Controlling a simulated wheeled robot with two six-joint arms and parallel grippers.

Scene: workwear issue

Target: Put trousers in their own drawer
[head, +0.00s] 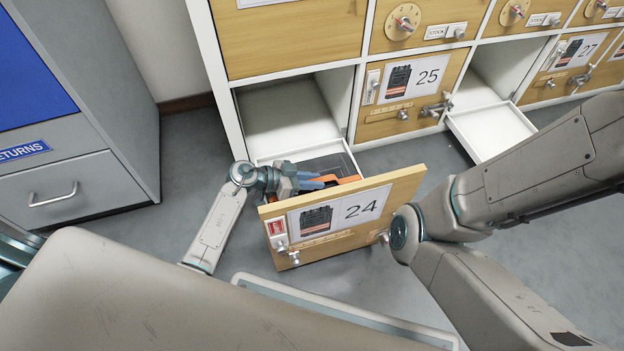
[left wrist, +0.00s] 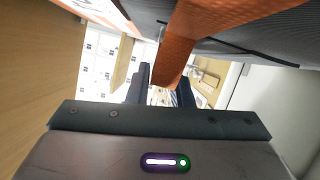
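Drawer 24 (head: 405,187) is pulled out, with a wooden front and a picture label. Inside it lies dark folded cloth with orange bands, seemingly the trousers (head: 349,180), mostly hidden by the drawer front and my gripper. My left gripper (head: 318,181) reaches into the drawer from the left, just behind the front panel. In the left wrist view, dark grey cloth with an orange band (left wrist: 187,40) hangs very close above. The left fingers (left wrist: 163,91) stand apart; whether the band lies between or before them is unclear. My right gripper is out of view.
Drawer 25 (head: 430,90) is shut to the right. Another white drawer (head: 492,130) farther right stands open and looks empty. A grey returns cabinet (head: 100,165) stands at the left. Grey floor (head: 195,140) lies free between cabinet and shelf.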

